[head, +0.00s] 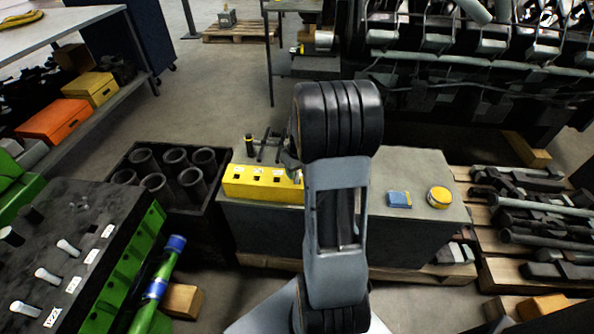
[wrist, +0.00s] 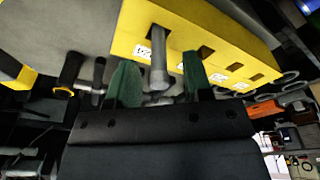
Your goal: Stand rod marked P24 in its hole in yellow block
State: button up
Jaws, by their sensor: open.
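The yellow block (head: 258,184) stands on the grey bench, its right end hidden behind my arm in the head view. In the wrist view the yellow block (wrist: 190,22) fills the top, with a row of square holes and white labels. A grey rod (wrist: 157,62) sits with one end in the hole at the row's left end. The label beside it seems to read P24, but is small and turned. My gripper (wrist: 159,82) is open, with one green fingertip on each side of the rod and gaps visible. The other holes in view look empty.
A blue box (head: 399,199) and a yellow round tin (head: 439,197) lie on the bench right of my arm. A black crate of cylinders (head: 172,172) stands left. Dark tools (head: 268,147) lie behind the yellow block.

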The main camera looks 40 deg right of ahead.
notch_tip(320, 180, up, 13)
jog(key=s+p, duration=0.2)
jog(key=shift+a, duration=0.15)
jog(key=shift+f, duration=0.15)
jog(key=s+a+r+p, duration=0.3)
jog(key=a+r+p, duration=0.1)
jog(key=a+r, duration=0.1)
jog(key=s+a+r+t+p, duration=0.1)
jog(key=s+a+r+p, duration=0.2)
jog(key=a, duration=0.5)
jog(key=s+a+r+n+p, duration=0.1)
jog(key=s+a+r+p, duration=0.3)
jog(key=a+r+p, duration=0.1)
jog(key=shift+a+r+t, duration=0.4)
jog(key=shift+a+r, duration=0.5)
jog(key=shift+a, duration=0.2)
